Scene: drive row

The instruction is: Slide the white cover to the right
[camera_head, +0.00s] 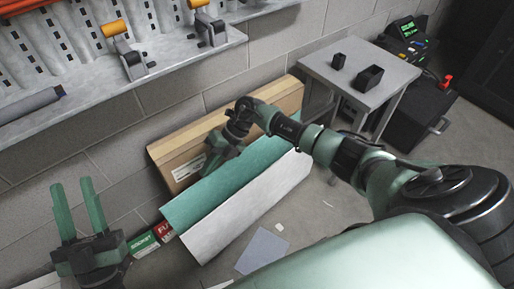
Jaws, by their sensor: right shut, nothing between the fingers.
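A long white panel (250,208), which looks like the white cover, lies slanting from lower left to upper right on the floor side of a green panel (238,178). My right gripper (211,166) reaches in from the right and is shut and empty. It is over or against the far edge of the green panel; I cannot tell whether it touches. It hides part of that edge. My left gripper (78,208) is at the lower left, open and empty, with its two green fingers pointing up, apart from the panels.
A cardboard box (285,97) stands against the block wall behind the panels. Small green and red boxes (150,238) lie at the panels' left end. A grey table (362,72) with black parts stands at the upper right. A workbench shelf (130,75) is at the upper left.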

